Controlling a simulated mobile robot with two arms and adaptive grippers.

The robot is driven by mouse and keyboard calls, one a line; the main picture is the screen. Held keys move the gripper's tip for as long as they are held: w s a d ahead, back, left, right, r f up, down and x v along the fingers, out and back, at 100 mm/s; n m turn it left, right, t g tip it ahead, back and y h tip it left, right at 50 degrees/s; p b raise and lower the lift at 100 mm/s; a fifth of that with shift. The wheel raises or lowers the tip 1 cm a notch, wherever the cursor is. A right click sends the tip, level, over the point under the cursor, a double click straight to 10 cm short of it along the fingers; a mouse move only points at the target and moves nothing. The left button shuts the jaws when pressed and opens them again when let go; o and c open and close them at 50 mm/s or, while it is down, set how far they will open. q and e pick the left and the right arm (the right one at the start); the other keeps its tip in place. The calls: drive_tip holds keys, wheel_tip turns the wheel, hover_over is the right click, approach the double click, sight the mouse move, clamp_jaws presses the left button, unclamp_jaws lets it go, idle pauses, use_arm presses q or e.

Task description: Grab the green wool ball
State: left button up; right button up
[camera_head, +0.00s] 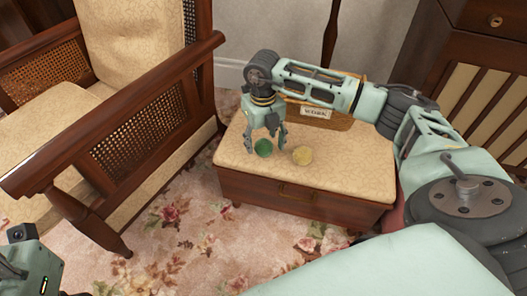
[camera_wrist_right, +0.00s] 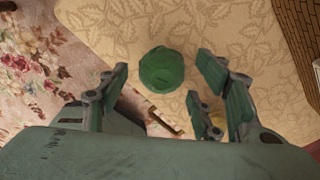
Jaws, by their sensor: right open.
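The green wool ball (camera_head: 263,148) rests on the cushioned top of a low wooden ottoman (camera_head: 350,172). My right gripper (camera_head: 267,132) is open just above the ball, fingers pointing down. In the right wrist view the ball (camera_wrist_right: 162,70) shows between and slightly beyond the spread fingers (camera_wrist_right: 160,95), with visible gaps on both sides.
A wooden armchair (camera_head: 140,130) with cane sides stands to the left, close to the ottoman. A wicker basket with a label (camera_head: 315,112) stands at the back of the ottoman top. A wooden cabinet (camera_head: 480,85) is at the right. Floral carpet (camera_head: 190,235) lies in front.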

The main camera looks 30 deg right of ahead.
drive_tip(key=shift+f, duration=0.7)
drive_tip(key=shift+a, duration=0.1)
drive_tip(key=shift+c, duration=0.6)
drive_tip(key=c, duration=1)
drive_tip(key=shift+r, duration=0.15)
drive_tip(key=shift+c, duration=0.2)
